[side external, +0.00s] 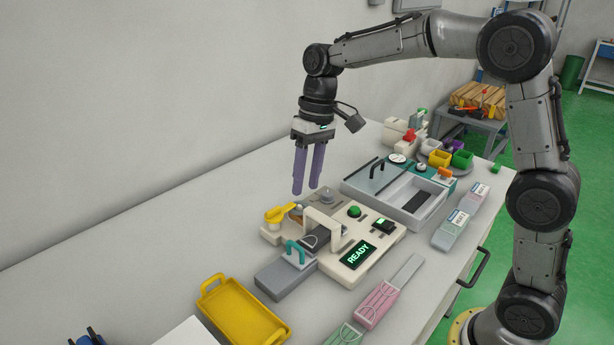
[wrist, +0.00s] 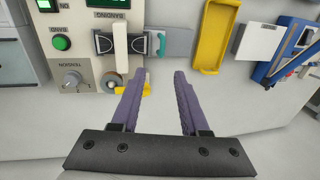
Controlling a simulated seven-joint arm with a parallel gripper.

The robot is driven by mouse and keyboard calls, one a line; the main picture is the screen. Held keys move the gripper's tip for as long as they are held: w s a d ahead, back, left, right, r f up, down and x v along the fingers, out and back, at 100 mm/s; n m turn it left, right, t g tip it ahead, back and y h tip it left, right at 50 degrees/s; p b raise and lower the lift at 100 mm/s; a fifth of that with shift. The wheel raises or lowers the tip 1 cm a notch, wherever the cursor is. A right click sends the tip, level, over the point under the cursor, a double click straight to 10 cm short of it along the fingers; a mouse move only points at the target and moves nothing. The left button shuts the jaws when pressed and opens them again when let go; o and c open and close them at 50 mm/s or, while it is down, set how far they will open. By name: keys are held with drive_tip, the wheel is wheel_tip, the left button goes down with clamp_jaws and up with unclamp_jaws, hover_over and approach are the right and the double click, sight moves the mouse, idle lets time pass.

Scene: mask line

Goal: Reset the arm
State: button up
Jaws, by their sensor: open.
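My gripper (side external: 306,189) has two purple fingers pointing down and hangs above the table, behind the cream machine (side external: 375,262). The fingers are apart with nothing between them, as the wrist view also shows my gripper (wrist: 158,73). The cream machine has a lit display reading READY (side external: 359,254), a green button (side external: 354,211), a grey knob and a yellow lever (side external: 280,213). A grey block with a teal handle (side external: 295,253) sits at its left end. In the wrist view the fingertips appear near the yellow lever (wrist: 120,88), apparently above table level.
A yellow tray (side external: 240,318) lies at front left. A grey open-topped station (side external: 410,205) stands behind right of the machine. Pink and green pieces (side external: 377,304) lie near the front edge. Small coloured bins (side external: 440,158) stand at the back. The table's left rear is clear.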

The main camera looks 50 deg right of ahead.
drive_tip(key=shift+r, duration=0.15)
drive_tip(key=s+d+r+t, duration=0.2)
drive_tip(key=s+r+t, duration=0.1)
drive_tip(key=s+r, duration=0.75)
drive_tip(key=s+d+f+t+h, duration=0.2)
drive_tip(key=s+f, duration=0.7)
drive_tip(key=s, duration=0.6)
drive_tip(key=shift+d+f+t, duration=0.15)
drive_tip(key=shift+d+t, duration=0.15)
drive_tip(key=shift+d, duration=0.2)
idle(0.5)
